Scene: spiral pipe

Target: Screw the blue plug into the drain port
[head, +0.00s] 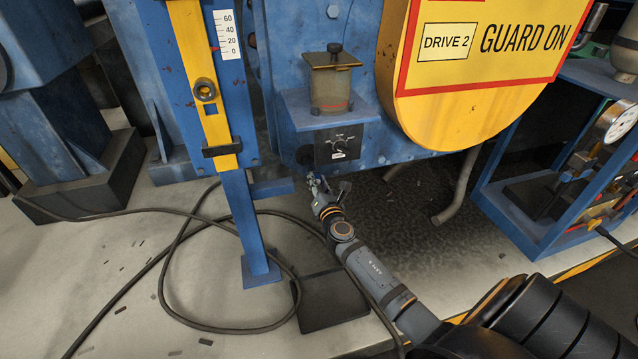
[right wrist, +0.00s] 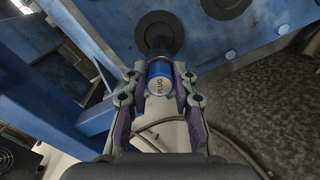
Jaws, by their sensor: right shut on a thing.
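The blue plug (right wrist: 158,69) has a pale end face with dark lettering and sits between the fingers of my right gripper (right wrist: 158,77), which is shut on it. My right gripper also shows in the head view (head: 313,179), just below the drain port (head: 304,155) on the blue machine's lower panel. In the right wrist view a dark round flange (right wrist: 145,32), which looks like the port, lies straight beyond the plug. The plug's dark far end overlaps the flange's opening; I cannot tell whether it is inside or only in front. My left gripper is not in view.
A small black control box (head: 338,147) is just right of the port, under a shelf with an oil cup (head: 330,90). A blue post (head: 247,225) stands to the left. A dark cable (head: 200,322) loops over the floor. Another round flange (right wrist: 226,8) is to the right.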

